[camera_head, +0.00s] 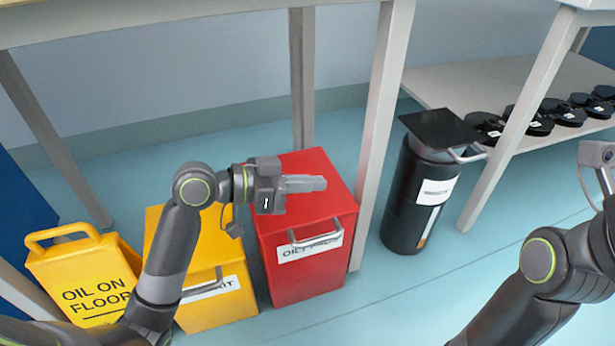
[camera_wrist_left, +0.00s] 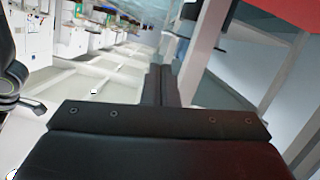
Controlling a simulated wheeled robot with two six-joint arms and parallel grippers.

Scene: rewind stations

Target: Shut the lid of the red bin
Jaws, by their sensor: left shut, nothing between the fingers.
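The red bin (camera_head: 308,262) stands on the floor at the middle of the head view, with a metal handle and white label on its front. Its red lid (camera_head: 318,208) lies flat across the top, with no gap that I can see. My left gripper (camera_head: 318,184) is shut and empty, in front of the lid in the head view; I cannot tell whether it touches. Its shut fingers show in the left wrist view (camera_wrist_left: 161,86), with a red surface (camera_wrist_left: 292,12) at the upper right. My right gripper (camera_head: 598,155) is only partly visible at the right edge.
A yellow bin (camera_head: 232,305) stands left of the red bin, beside a yellow "OIL ON FLOOR" sign (camera_head: 88,275). A black bin (camera_head: 408,200) with a dark, flat top stands right, past a table leg (camera_head: 378,130). A shelf (camera_head: 455,85) holds several black discs.

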